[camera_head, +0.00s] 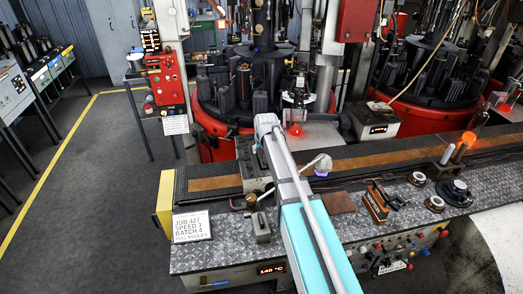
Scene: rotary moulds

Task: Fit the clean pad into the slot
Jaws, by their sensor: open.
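My teal and grey arm (292,190) reaches from the bottom edge across the bench. My gripper cannot be made out; the arm's far end hides what lies behind it. A flat brown square pad (338,203) lies on the patterned metal bench top, right of my arm. Further right stands a reddish-brown block with a dark handle (376,204). I cannot tell which of these is the clean pad. No slot can be told for certain. A pale rounded piece with a purple underside (320,163) shows just right of my arm.
The bench (215,255) carries a job sign (192,226), a small grey metal block (261,228) and round dark parts (455,192). A conveyor (215,183) runs behind it. Glowing orange pieces (468,138) stand at right. Red-based rotary machines (215,140) fill the back. The left floor is open.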

